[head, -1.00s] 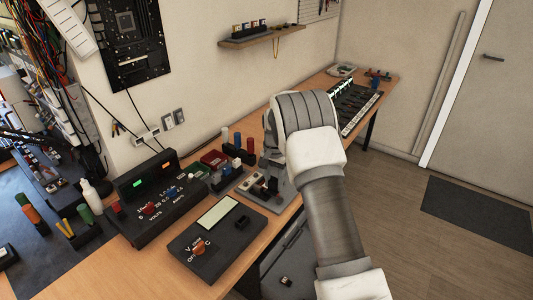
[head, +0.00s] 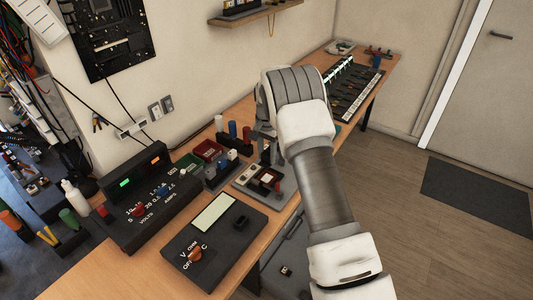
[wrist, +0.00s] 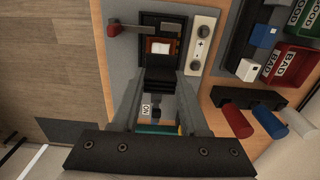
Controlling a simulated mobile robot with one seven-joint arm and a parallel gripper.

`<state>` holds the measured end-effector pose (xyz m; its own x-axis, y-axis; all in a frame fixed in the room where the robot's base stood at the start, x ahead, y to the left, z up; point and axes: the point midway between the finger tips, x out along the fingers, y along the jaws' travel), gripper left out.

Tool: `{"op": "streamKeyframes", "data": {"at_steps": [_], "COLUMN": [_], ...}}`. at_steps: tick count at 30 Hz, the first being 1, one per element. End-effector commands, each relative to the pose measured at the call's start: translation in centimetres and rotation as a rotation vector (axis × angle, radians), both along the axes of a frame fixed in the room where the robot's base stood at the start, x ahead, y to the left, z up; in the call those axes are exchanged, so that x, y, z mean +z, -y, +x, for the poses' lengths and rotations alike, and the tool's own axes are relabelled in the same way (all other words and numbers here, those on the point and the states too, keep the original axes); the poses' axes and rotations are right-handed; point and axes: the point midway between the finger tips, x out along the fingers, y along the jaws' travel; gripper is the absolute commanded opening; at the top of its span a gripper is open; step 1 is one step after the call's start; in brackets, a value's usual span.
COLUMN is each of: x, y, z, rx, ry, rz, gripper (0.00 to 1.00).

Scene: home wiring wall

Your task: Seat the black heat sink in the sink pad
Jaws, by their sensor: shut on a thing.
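My gripper (wrist: 166,76) points down over the grey test fixture in the wrist view. Its two grey fingers are shut on a black ridged block (wrist: 172,80), which looks like the heat sink. The sink pad (wrist: 158,47), an orange-brown square with a white mark in a black frame, shows just beyond the fingertips. The block appears apart from the pad, but its height above the fixture is hard to tell. In the head view the pad (head: 268,178) sits on the fixture (head: 283,190), below my gripper (head: 264,143). The heat sink is not clear there.
A red-ended lever (wrist: 115,29) and a panel with plus and minus marks (wrist: 201,43) flank the pad. A multimeter (head: 210,232) and a power supply (head: 148,203) are left of the fixture.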

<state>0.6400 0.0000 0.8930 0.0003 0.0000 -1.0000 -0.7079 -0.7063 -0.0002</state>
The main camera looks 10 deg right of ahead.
Motion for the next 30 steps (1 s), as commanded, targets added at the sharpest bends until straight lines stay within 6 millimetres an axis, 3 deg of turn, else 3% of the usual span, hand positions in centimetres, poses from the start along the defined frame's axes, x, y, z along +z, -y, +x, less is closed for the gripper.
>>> {"op": "streamKeyframes", "data": {"at_steps": [11,30], "x": [-0.7,-5.7], "y": [0.0,0.0], "z": [0.0,0.0], "rx": [0.000,0.000], "ry": [0.001,0.001], "rz": [-0.001,0.000], "gripper": [0.00,0.00]}}
